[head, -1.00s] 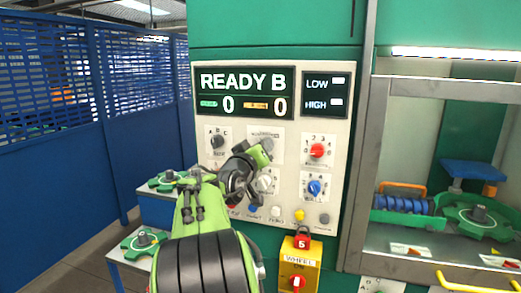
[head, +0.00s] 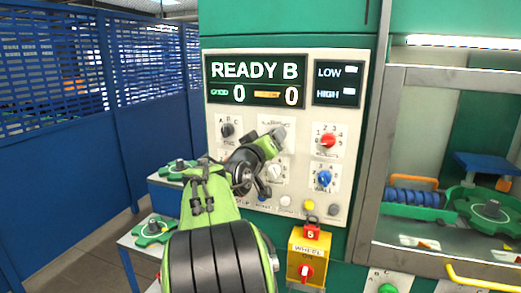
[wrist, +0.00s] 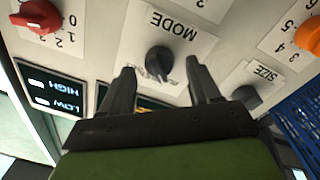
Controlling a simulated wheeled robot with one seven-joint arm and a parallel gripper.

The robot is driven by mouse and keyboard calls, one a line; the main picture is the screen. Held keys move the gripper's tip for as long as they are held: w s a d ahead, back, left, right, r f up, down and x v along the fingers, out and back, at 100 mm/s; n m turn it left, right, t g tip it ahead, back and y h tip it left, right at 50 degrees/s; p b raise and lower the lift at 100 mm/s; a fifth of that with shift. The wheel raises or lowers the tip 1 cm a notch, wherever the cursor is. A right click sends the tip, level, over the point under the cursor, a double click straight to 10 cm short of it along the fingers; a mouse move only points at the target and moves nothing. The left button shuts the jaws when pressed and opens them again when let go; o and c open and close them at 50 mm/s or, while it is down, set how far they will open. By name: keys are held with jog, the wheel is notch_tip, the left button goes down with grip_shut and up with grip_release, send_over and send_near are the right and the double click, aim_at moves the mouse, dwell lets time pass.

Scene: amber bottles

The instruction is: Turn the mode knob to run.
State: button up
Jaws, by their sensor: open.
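The mode knob (wrist: 158,60) is a dark round knob on a white plate marked MODE, upside down in the wrist view. The lettering by the knob is partly covered, and I cannot read its setting. My gripper (wrist: 160,72) is open, with one dark finger on each side of the knob's near side. I cannot tell if the fingertips touch the panel. In the head view my gripper (head: 280,134) is in front of the mode plate (head: 270,121) and hides the knob.
A black size knob (wrist: 246,96) sits close beside the right finger. A red knob (head: 327,141) and a blue knob (head: 324,178) are on the panel to the right. The display (head: 255,82) reads READY B.

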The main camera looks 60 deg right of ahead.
jog(key=s+a+b, duration=0.1)
jog(key=a+b, duration=0.1)
jog(key=a, duration=1.2)
jog(key=shift+s+a+f, duration=0.2)
jog(key=shift+s+f, duration=0.1)
jog(key=shift+f, duration=0.1)
